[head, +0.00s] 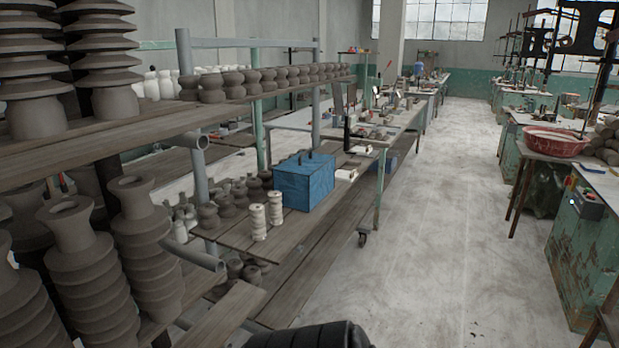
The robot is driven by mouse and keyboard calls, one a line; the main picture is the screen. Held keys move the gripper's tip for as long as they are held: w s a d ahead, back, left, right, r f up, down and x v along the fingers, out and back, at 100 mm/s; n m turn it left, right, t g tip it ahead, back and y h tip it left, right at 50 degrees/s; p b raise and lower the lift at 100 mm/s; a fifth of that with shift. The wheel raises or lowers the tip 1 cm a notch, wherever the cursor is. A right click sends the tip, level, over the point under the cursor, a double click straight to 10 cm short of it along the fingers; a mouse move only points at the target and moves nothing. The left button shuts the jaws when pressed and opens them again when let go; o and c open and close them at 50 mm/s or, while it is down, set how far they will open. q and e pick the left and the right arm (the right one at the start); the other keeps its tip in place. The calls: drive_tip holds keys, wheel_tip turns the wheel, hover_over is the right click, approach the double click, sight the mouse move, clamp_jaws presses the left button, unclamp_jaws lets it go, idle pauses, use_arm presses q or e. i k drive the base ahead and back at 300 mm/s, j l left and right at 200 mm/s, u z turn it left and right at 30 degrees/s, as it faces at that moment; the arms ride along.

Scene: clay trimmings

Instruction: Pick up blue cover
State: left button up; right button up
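A blue box-shaped thing (305,181), which looks like the blue cover, sits on the lower wooden shelf (232,238) of the rack at centre left. Its faces look worn, and small dark upright pieces show at its top. I cannot tell whether it is a loose cover or a closed box. Two pale ribbed cylinders (259,222) stand just in front of it. Neither of my grippers shows in the head view. A black rounded part at the bottom edge seems to be mine, with no fingers visible.
Dark clay insulators (65,225) crowd the shelves at the left. A grey pipe (194,256) sticks out below the lower shelf. A clear concrete aisle (430,230) runs to the right. A green cabinet (585,260) and a red basin (553,143) stand at the right.

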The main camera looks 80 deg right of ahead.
sight(306, 179)
drive_tip(key=z, duration=2.75)
drive_tip(key=i+l+u, duration=0.1)
drive_tip(key=i+l, duration=0.3)
drive_tip(key=i+l+u, duration=0.15)
drive_tip(key=i+l, duration=0.3)
drive_tip(key=i+l+u, duration=0.1)
drive_tip(key=i+l, duration=0.25)
drive_tip(key=l, duration=0.2)
